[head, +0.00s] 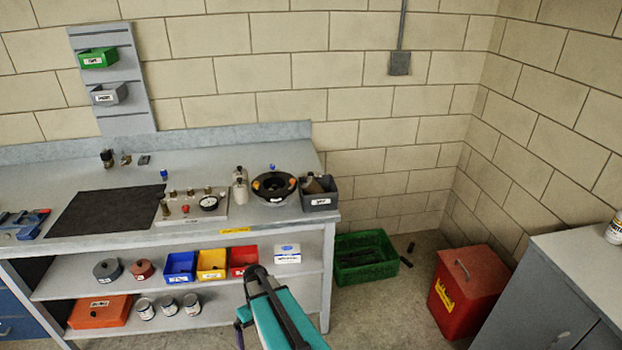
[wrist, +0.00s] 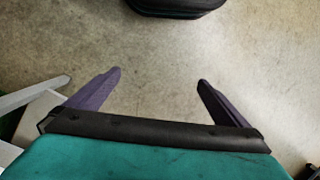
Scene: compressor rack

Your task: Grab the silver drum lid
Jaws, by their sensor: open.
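A grey round lidded piece (head: 107,269) sits on the upper shelf under the bench, at the left in the head view. It may be the silver drum lid, but I cannot be sure at this size. A similar red-brown round piece (head: 142,269) sits right beside it. My gripper (wrist: 160,78) is open and empty in the wrist view, with its two purple fingers spread over bare floor. In the head view my teal gripper body is in front of the bench's right end, well to the right of the grey piece. The lid does not show in the wrist view.
Blue, yellow and red bins (head: 212,264) stand on the same shelf. Cans (head: 168,305) and an orange case (head: 98,312) are below. A green crate (head: 366,262) and red box (head: 468,290) stand on the floor. A dark object (wrist: 175,6) tops the wrist view.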

